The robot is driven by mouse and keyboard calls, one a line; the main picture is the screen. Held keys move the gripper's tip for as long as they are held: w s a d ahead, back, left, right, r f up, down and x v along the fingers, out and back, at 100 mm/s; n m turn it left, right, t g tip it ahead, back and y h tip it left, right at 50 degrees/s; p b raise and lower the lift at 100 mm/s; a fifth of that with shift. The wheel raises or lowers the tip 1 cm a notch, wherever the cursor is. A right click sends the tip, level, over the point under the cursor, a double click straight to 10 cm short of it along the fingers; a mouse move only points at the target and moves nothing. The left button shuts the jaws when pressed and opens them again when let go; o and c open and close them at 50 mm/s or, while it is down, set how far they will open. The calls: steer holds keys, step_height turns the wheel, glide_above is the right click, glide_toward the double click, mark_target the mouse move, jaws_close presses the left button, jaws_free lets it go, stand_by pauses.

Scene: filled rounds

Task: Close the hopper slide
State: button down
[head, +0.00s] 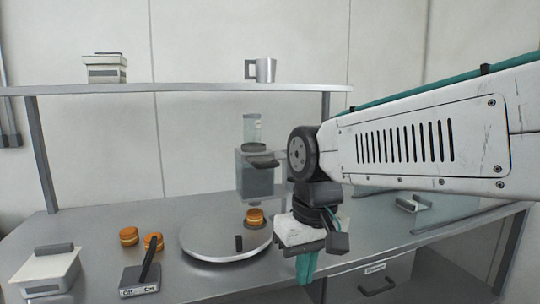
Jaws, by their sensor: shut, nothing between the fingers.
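The hopper (259,183) is a see-through grey box behind the round plate, with a clear tube (252,129) standing on top. A dark slide handle (262,161) sticks out at the front near the top of the box. How far the slide is out is too small to tell. My gripper (306,268) points down in front and to the right of the hopper, apart from it. It is shut and empty. My arm comes in from the right and hides what lies behind it, close to the hopper's right side.
A round metal plate (205,246) carries a filled bun (255,216). Two more buns (129,236) (153,242) sit left of it. A lever switch box (138,283) and a lidded white box (47,274) stand front left.

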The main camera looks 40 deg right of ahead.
mark_target(261, 160)
steer(key=w+d+r+n+t+y, duration=0.1)
steer(key=w+d+r+n+t, duration=0.2)
steer(key=w+d+r+n, duration=0.6)
steer(key=w+d+r+n+t+y, duration=0.1)
steer(key=w+d+r+n+t, duration=0.1)
steer(key=w+d+r+n, duration=0.65)
steer(key=w+a+f+m, duration=0.2)
steer(key=w+f, duration=0.4)
steer(key=w, duration=0.4)
steer(key=shift+w+a+f, duration=0.2)
steer(key=shift+a+f, duration=0.1)
steer(key=shift+a, duration=0.55)
steer(key=shift+w, duration=0.1)
